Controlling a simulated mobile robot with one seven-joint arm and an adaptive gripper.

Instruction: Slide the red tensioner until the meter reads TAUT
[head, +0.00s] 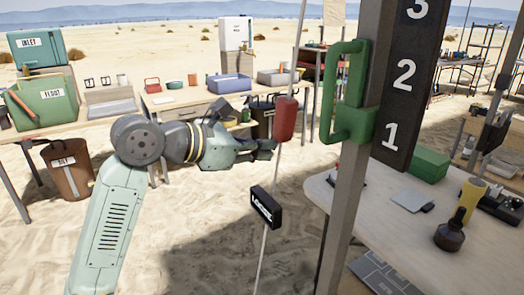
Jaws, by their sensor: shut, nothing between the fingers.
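The red tensioner (285,118) sits on a thin, slightly slanted line (294,70) in the middle of the head view. A black meter box (265,207) hangs lower on the same line; its white lettering is tilted and appears to read LOOSE. My gripper (272,149) is shut and empty. In the picture its fingertips are just below and left of the tensioner, close to the line. I cannot tell whether they touch either one.
A post with a green handle (346,90) and a dark board numbered 1 to 3 (400,90) stand close on the right. A table (440,235) with a yellow flashlight (468,200) is at right. Tables with bins stand behind my arm. Sand is open below the line.

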